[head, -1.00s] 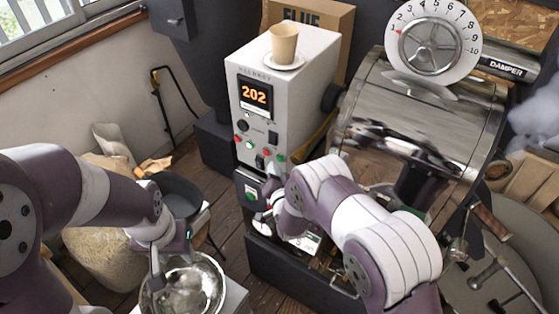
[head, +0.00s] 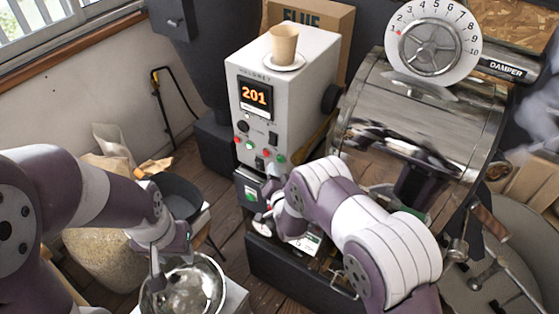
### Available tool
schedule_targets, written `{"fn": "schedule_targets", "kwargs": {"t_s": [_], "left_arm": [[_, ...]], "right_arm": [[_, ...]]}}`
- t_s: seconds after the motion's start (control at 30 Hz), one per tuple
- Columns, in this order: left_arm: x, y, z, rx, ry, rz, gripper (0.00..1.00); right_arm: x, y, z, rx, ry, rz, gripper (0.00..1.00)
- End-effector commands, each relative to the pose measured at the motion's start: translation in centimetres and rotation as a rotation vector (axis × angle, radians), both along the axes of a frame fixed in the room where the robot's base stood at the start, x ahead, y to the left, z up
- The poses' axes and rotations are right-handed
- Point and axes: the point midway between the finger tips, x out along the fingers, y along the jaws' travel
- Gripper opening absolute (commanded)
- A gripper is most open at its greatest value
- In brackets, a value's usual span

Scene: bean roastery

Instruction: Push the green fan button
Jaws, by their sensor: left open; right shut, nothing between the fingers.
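A green button (head: 249,196) sits on a small dark box (head: 241,183) low on the front of the white control cabinet. Another green button (head: 280,159) is on the cabinet's lower panel edge, beside red ones. I cannot read which is labelled for the fan. My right gripper (head: 264,213) is shut and empty, just right of the dark box and slightly below its green button; its tips are small and partly hidden by my wrist, and I cannot tell any contact. My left gripper (head: 160,275) is open above the metal bowl (head: 213,297) at the bottom left.
The white cabinet (head: 305,68) shows 201 and bears a paper cup (head: 284,44) on a saucer. The shiny roaster drum (head: 420,115) with a damper dial (head: 433,38) stands at right. A dark pan (head: 181,197) and a sack (head: 100,260) are at left. Wooden floor (head: 225,235) lies between.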

Motion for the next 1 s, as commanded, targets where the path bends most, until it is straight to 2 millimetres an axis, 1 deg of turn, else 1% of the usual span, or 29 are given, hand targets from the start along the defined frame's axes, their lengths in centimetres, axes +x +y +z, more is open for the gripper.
{"fn": "schedule_targets", "kwargs": {"t_s": [0.77, 1.0], "left_arm": [[0.00, 0.00, -0.03, 0.000, 0.000, 0.000, 0.43], [0.00, 0.00, -0.70, 0.000, 0.000, 0.000, 0.43]], "right_arm": [[0.02, -0.01, -0.01, 0.000, 0.000, 0.000, 0.00], [0.60, -0.44, -0.08, 0.001, -0.001, -0.001, 0.00]]}}
